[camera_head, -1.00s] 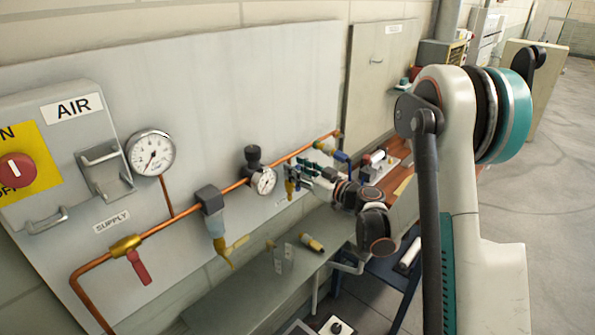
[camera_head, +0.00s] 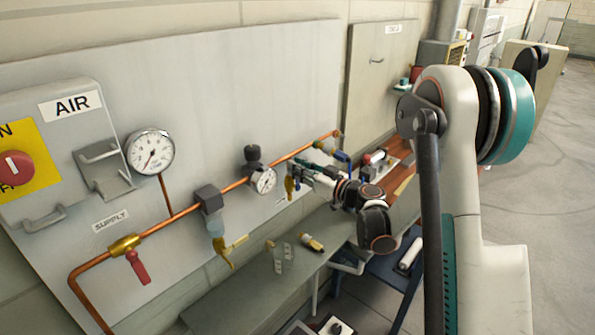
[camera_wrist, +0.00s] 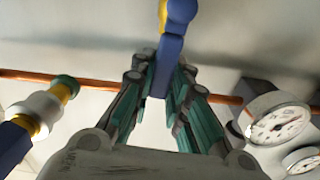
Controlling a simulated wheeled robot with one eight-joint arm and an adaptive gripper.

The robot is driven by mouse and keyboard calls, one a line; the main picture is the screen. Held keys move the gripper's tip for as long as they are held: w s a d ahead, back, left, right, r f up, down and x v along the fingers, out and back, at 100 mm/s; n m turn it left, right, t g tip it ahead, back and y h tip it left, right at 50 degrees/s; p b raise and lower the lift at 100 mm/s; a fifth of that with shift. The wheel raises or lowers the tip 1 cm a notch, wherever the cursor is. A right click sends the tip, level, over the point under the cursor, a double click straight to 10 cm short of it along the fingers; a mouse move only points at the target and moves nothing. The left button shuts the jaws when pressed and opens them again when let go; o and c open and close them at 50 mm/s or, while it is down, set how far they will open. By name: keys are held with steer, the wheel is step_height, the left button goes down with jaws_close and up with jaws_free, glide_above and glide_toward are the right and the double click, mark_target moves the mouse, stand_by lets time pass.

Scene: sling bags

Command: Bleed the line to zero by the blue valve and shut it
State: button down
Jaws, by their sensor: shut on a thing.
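The blue valve handle (camera_wrist: 168,55) stands at the top middle of the wrist view, with a yellow part (camera_wrist: 163,14) at its far end. My gripper (camera_wrist: 165,80) is shut on the blue handle, its green-padded fingers on either side. In the head view my gripper (camera_head: 298,169) is at the copper pipe, right of the small regulator gauge (camera_head: 263,181); arm and fingers hide most of the handle. The large supply gauge (camera_head: 150,152) is at the left. Its exact reading is too small to tell.
A second blue-handled fitting (camera_head: 341,156) sits further along the pipe; in the wrist view a blue and yellow fitting (camera_wrist: 38,118) is at the left. The red supply lever (camera_head: 137,266) hangs at the left. A grey shelf (camera_head: 235,305) runs below with small items.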

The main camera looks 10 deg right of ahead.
steer(key=w+d+f+m+b, duration=0.3)
steer(key=d+f+m+b, duration=0.2)
steer(key=m, duration=1.2)
steer(key=shift+w+d+f+b, duration=0.2)
steer(key=shift+f+b, duration=0.75)
steer(key=shift+b, duration=0.85)
steer(key=c, duration=1.5)
jaws_free()
steer(key=v, duration=1.2)
